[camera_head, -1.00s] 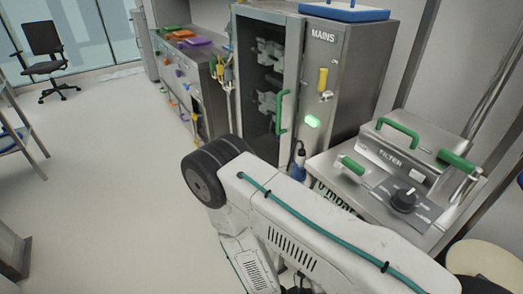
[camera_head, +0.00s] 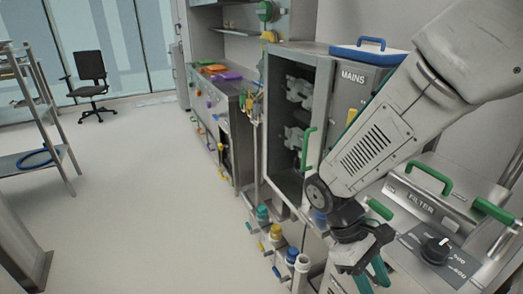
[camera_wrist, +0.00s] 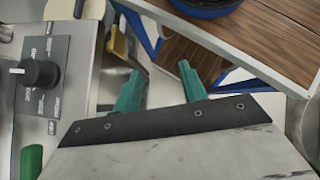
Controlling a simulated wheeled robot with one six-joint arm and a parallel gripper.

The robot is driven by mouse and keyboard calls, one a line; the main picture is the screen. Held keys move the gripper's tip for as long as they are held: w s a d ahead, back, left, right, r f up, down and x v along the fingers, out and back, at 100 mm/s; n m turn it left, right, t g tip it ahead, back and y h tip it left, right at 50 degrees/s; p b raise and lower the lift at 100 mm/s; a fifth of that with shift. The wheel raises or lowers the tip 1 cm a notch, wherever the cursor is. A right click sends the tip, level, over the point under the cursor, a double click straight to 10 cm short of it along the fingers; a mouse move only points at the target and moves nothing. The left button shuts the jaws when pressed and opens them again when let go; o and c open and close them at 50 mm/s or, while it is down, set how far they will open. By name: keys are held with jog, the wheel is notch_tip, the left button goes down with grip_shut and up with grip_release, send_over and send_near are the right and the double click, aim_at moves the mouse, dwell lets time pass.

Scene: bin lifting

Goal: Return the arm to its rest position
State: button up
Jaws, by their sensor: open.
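My arm rises across the right of the head view, in front of the MAINS cabinet (camera_head: 352,100) and the FILTER unit (camera_head: 420,205). My gripper (camera_head: 372,280) hangs at the bottom of the head view with its green fingers pointing down. In the wrist view my gripper (camera_wrist: 160,88) shows two green fingers spread apart with nothing between them. The fingers are clear of the FILTER unit's panel, which shows at the left of the wrist view with its black dial (camera_wrist: 38,73).
Several bottle-like fittings with coloured caps (camera_head: 275,232) stand low beside the cabinet. A wood-topped surface (camera_wrist: 265,40) lies beyond my fingers in the wrist view. A shelf rack (camera_head: 35,125) and an office chair (camera_head: 90,80) stand at the left. The floor (camera_head: 130,190) between is clear.

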jog(key=s+d+r+m+t+y, duration=0.2)
jog(key=r+m+t, duration=0.2)
jog(key=r, duration=0.4)
jog(key=s+d+r+m+t+y, duration=0.2)
jog(key=r+m+t+y, duration=0.1)
jog(key=r, duration=0.5)
jog(key=shift+s+d+r+m+t, duration=0.4)
jog(key=shift+m+t, duration=0.1)
jog(key=shift+m, duration=0.3)
